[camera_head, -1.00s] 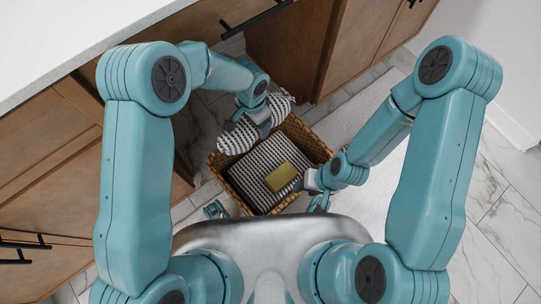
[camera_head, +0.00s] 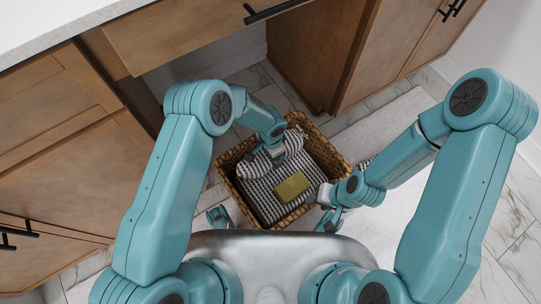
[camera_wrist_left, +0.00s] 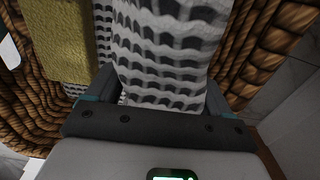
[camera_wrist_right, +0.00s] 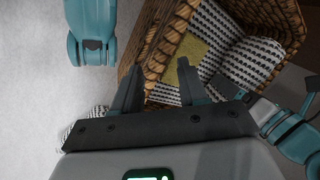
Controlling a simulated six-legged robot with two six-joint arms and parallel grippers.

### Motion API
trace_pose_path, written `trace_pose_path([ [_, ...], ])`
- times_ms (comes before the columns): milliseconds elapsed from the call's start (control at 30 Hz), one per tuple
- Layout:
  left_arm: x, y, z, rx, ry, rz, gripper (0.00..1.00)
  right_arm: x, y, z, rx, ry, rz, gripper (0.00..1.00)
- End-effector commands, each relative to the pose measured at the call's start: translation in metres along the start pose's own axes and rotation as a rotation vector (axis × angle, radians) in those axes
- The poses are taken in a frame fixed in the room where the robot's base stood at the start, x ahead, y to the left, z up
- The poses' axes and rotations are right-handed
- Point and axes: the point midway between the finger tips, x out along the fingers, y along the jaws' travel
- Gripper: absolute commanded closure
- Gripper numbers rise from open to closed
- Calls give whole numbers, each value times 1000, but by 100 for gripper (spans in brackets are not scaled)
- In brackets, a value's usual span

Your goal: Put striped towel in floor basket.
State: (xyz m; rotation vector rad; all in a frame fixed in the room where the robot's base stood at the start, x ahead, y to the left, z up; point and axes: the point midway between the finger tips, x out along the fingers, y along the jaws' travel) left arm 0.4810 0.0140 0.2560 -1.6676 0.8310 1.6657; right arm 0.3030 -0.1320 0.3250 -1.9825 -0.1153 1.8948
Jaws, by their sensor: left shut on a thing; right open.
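The striped towel (camera_head: 292,143), grey-black and white, is bunched inside the woven basket (camera_head: 334,153) near its far side. My left gripper (camera_head: 276,150) is shut on it, and the towel fills the space between the fingers in the left wrist view (camera_wrist_left: 165,45). More striped cloth (camera_head: 262,205) lies in the basket; I cannot tell whether it is a separate piece. My right gripper (camera_head: 326,205) is open and empty at the basket's near right rim. In the right wrist view its fingers (camera_wrist_right: 160,68) point at the basket wall (camera_wrist_right: 160,35).
A yellow-green folded cloth (camera_head: 292,187) lies on the striped cloth in the basket. Another striped patch (camera_wrist_right: 85,122) shows outside the basket, beside my right gripper. Wooden cabinets (camera_head: 60,110) stand left and behind. A pale mat (camera_head: 385,225) lies to the right.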

Motion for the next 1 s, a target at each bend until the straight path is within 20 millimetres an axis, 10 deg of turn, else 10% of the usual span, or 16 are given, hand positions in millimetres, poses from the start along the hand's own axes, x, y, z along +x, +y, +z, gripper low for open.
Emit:
trace_pose_path([
  [467, 20, -1, 0, -1, 0, 0, 57, 10, 4, -4, 1, 13, 0, 57],
  [500, 18, -1, 0, -1, 0, 0, 9, 8, 4, -5, 1, 14, 0, 57],
  [533, 18, 0, 0, -1, 0, 0, 0, 8, 4, -4, 1, 14, 0, 57],
  [1000, -20, -1, -1, 0, 1, -2, 0, -10, -4, 2, -2, -5, 0, 57],
])
